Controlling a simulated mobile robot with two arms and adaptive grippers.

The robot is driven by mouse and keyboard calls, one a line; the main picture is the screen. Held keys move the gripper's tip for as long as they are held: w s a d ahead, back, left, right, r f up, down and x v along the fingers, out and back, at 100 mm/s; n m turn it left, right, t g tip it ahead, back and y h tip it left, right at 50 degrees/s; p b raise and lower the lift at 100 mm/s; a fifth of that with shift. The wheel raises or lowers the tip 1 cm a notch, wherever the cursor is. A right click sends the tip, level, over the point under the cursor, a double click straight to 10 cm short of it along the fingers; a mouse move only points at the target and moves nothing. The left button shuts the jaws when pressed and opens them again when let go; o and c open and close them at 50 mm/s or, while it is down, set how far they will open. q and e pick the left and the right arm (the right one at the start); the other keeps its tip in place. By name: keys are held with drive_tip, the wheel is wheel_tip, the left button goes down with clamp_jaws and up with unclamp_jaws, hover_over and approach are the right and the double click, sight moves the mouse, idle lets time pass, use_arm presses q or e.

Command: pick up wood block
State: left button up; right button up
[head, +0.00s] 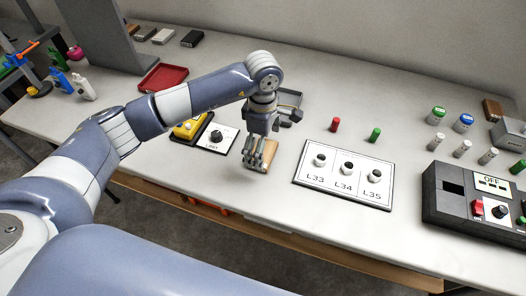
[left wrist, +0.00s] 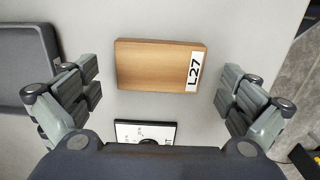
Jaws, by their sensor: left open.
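The wood block (left wrist: 155,66) is a flat, light-brown rectangle with a white "L27" label at its right end in the left wrist view. It lies on the pale table between my spread fingers, with a gap on each side. My left gripper (left wrist: 160,88) is open and empty above it. In the head view my left gripper (head: 258,158) points down at the table and hides part of the wood block (head: 271,149). My right gripper is in neither view.
A white board with L33, L34 and L35 pegs (head: 345,186) lies to the right. A "DRY" knob panel (head: 222,143) and a dark tray (head: 289,97) are close by. A black control box (head: 440,215) stands far right. The table's front edge is near.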

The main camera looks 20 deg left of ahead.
use_arm(q)
wheel_tip(320, 180, down, 2)
drive_tip(key=shift+c, duration=0.2)
drive_tip(key=c, duration=1)
drive_tip(key=shift+o, duration=0.2)
